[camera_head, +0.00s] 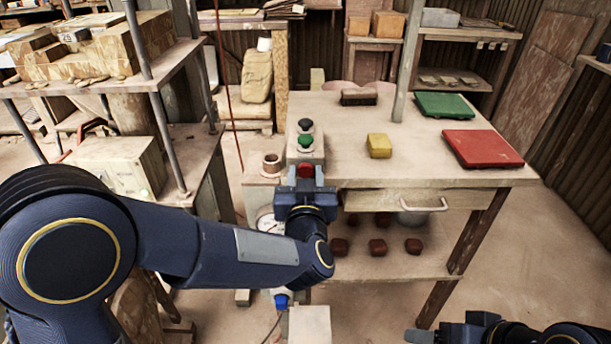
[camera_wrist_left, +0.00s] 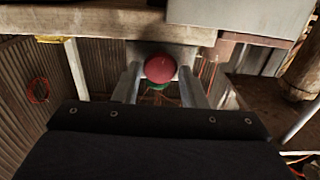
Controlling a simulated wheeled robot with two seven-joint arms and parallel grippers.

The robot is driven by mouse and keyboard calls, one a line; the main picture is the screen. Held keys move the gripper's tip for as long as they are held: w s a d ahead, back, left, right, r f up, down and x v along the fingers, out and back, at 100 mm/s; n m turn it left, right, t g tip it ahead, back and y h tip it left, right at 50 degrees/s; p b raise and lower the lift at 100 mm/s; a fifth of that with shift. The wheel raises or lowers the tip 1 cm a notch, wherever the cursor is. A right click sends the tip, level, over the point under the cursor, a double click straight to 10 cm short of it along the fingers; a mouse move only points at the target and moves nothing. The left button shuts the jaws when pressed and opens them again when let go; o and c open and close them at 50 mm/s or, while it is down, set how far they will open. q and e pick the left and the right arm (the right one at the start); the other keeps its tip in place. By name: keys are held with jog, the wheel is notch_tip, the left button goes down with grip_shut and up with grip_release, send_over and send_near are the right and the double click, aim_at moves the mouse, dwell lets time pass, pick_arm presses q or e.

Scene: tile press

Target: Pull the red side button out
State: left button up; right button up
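The red side button (camera_head: 306,170) is round and sits on the front of the grey button box (camera_head: 318,151), at the left end of the workbench. My left gripper (camera_head: 306,177) is right in front of it, with one finger on each side. In the left wrist view the red button (camera_wrist_left: 160,68) shows between the two fingertips (camera_wrist_left: 160,78), with a narrow gap visible on each side. The fingers look open around it, and I see no clear contact. My right gripper (camera_head: 425,335) is only partly in view at the bottom right.
A black button (camera_head: 306,124) and a green button (camera_head: 305,140) are on top of the box. The workbench (camera_head: 350,115) holds a yellow block (camera_head: 379,145), a red tray (camera_head: 482,148) and a green tray (camera_head: 444,105). A drawer handle (camera_head: 425,206) juts out at the front.

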pick_arm(q)
grip_shut()
jog(key=shift+s, duration=0.7)
jog(key=shift+o, duration=2.2)
grip_release()
jog(key=s, duration=0.8)
jog(key=shift+p, duration=0.3)
jog(key=shift+w, duration=0.1)
